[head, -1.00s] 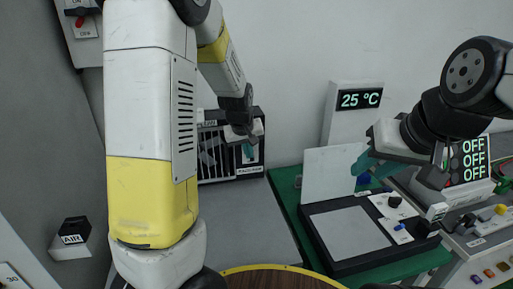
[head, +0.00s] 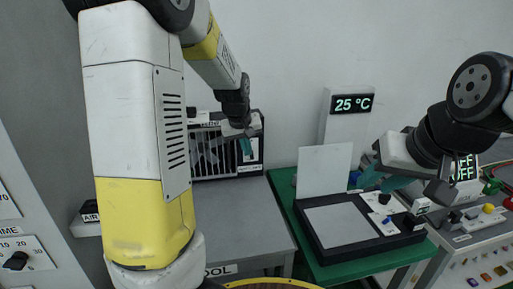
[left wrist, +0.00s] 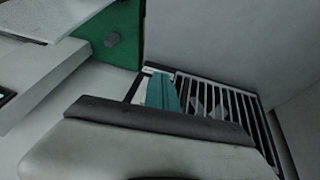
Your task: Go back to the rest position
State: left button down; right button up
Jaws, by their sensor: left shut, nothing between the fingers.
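My left gripper (head: 246,146) hangs in front of the slatted rack fixture (head: 212,155) against the back wall. Its teal fingers are shut and empty. In the left wrist view the teal fingers (left wrist: 162,92) show beside the slatted rack (left wrist: 225,105); I cannot tell if they touch it. My right gripper (head: 382,180), with teal fingers, is over the right side of the black-framed station on the green table, near its small knobs. I cannot tell whether it is open or shut. My left arm hides much of the left middle of the head view.
A temperature display (head: 352,104) reads 25 °C at the back. A white upright panel (head: 323,171) stands on the green table (head: 352,262). A control console (head: 480,238) with buttons is at right. A dial panel (head: 20,255) is at left, near an AIR box (head: 90,212).

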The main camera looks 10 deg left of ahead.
pick_arm(q)
jog(key=s+d+r+m, duration=0.1)
jog(key=s+r, duration=0.2)
jog(key=s, duration=0.5)
jog(key=s+d+r+m+h, duration=0.1)
jog(key=s+r, duration=0.3)
jog(key=s, duration=0.5)
jog(key=s+d+r+m+t, duration=0.1)
jog(key=s+r+m, duration=0.1)
jog(key=s, duration=0.7)
jog(key=shift+s+r+m+h, duration=0.3)
jog(key=shift+r+h, duration=0.1)
jog(key=shift+r, duration=0.25)
pick_arm(e)
jog(key=shift+c, duration=0.2)
